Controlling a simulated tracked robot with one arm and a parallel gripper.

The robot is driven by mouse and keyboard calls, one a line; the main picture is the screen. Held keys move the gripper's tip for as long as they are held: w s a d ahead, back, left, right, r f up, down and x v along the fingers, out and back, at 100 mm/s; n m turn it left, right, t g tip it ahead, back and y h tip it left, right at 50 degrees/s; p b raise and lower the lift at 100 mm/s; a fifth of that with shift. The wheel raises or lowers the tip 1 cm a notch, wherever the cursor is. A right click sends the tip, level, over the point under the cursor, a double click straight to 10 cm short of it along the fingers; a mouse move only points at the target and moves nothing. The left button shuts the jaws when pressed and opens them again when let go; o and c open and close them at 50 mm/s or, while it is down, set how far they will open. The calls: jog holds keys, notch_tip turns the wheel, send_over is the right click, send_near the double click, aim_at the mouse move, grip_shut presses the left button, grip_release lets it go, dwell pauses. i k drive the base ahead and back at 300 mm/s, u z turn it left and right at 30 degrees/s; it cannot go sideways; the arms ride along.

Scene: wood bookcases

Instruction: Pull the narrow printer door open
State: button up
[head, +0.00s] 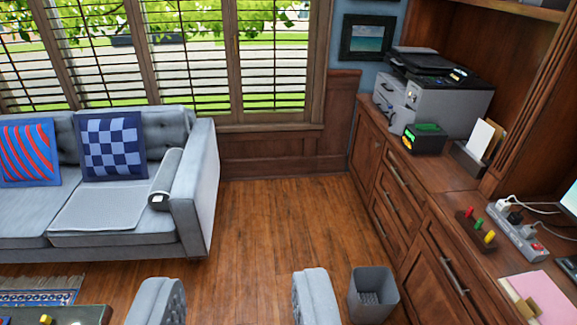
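The printer (455,103) stands at the far end of the wooden counter at the upper right. It is light grey with a dark top. Light grey panels (391,97) show on its left-facing side and look closed. A narrow panel with a dark spot shows near its front corner (411,95); I cannot tell whether this is the narrow door.
A waste bin (373,294) stands on the floor before the wooden cabinets (437,262). A black box (425,139) and a paper holder (474,158) sit before the printer. A grey sofa (120,237) is at left. The wood floor (285,215) between is clear.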

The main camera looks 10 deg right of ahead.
aim_at(400, 117)
jog(key=i, duration=3.9)
jog(key=z, duration=0.75)
